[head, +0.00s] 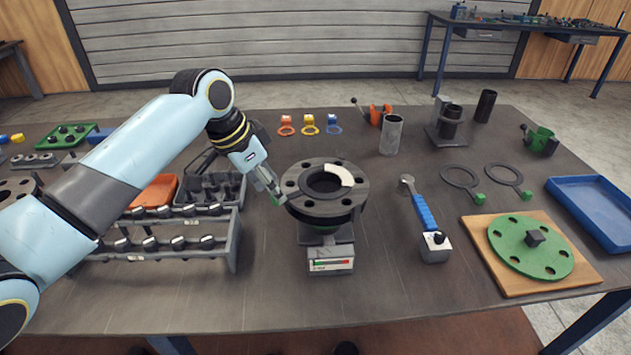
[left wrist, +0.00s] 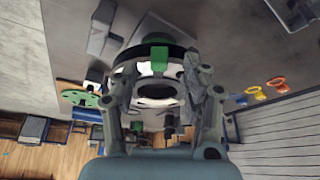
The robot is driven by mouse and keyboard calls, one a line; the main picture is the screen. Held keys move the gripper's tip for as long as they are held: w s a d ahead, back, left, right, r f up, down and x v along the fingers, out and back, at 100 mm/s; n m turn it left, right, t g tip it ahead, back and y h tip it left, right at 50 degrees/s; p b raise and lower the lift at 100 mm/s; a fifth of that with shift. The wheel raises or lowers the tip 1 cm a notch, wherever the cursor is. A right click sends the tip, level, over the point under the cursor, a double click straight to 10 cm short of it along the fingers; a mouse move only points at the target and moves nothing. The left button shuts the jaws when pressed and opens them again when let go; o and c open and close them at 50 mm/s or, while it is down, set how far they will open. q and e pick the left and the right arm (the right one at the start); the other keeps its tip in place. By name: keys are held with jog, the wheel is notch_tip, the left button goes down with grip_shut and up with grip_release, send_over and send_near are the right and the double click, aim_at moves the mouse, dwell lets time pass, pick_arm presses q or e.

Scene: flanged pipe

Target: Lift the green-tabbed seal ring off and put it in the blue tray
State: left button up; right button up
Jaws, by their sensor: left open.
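The pipe flange (head: 300,189) stands upright at mid-table, dark with bolt holes around an open bore. A pale curved patch (head: 341,173) shows on its top. A green tab (head: 279,200) sticks out at its left edge and shows upper centre in the left wrist view (left wrist: 158,56); the rest of that seal ring is hard to make out. My left gripper (head: 272,191) is open beside the flange's left edge, close to the tab; I cannot tell if it touches. The blue tray (head: 597,208) at the far right looks empty. My right gripper is not in view.
Two dark rings with green tabs (head: 460,178) (head: 507,177) lie right of the flange. A blue-handled wrench (head: 424,210), a grey cylinder (head: 391,135) and a green disc on a board (head: 530,247) are nearby. A grey rack (head: 233,245) stands left.

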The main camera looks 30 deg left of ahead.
pick_arm(q)
jog(key=shift+w+d+f, duration=0.2)
jog(key=shift+f, duration=0.4)
jog(key=shift+w+d+f, duration=0.1)
jog(key=shift+w+f, duration=0.05)
jog(key=shift+f, duration=0.2)
jog(key=shift+w+f, duration=0.1)
jog(key=shift+f, duration=0.1)
jog(key=shift+c, duration=2.2)
grip_shut()
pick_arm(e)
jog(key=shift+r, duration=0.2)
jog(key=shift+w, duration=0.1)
